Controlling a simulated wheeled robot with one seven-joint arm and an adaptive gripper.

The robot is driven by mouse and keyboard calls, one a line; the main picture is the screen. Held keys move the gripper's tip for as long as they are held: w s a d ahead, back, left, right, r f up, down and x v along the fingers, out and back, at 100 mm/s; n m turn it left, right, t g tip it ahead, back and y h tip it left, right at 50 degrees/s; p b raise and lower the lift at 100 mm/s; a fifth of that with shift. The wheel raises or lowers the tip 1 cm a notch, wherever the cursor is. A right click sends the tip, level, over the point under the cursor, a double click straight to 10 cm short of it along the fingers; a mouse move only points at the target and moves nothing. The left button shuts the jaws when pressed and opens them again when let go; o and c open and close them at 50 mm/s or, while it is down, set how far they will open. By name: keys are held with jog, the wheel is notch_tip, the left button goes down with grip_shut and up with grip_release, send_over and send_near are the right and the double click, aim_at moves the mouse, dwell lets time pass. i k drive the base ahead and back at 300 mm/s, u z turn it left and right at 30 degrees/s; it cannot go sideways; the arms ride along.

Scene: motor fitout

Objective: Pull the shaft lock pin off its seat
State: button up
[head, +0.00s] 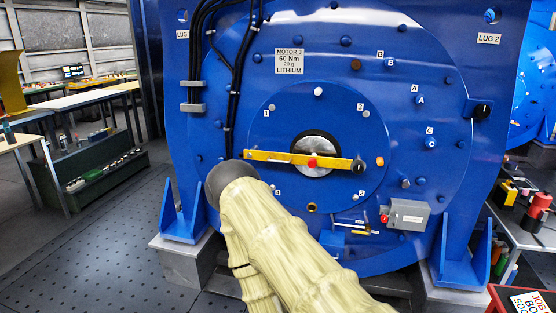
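The motor (290,65) is a large blue round housing. At its centre is a silver shaft end (318,141) in a dark ring. A yellow bar (285,157) lies across the shaft face, slightly tilted, its left end near my arm. A red knob (311,162) sits on the bar over the shaft and a black knob (358,166) at its right end. I cannot tell which of these is the shaft lock pin. My gripper does not show; my sleeved arm and its dark joint fill the lower middle and hide part of the motor's lower left.
A grey box (408,214) with a red button sits on the motor's lower right. Black cables (238,65) run down the upper left. Benches (75,100) stand left, a cluttered side table (527,236) right. Open floor (100,265) lies at lower left.

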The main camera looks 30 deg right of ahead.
aim_at(312, 162)
jog(key=z, duration=0.25)
jog(key=i, duration=0.95)
jog(key=z, duration=0.8)
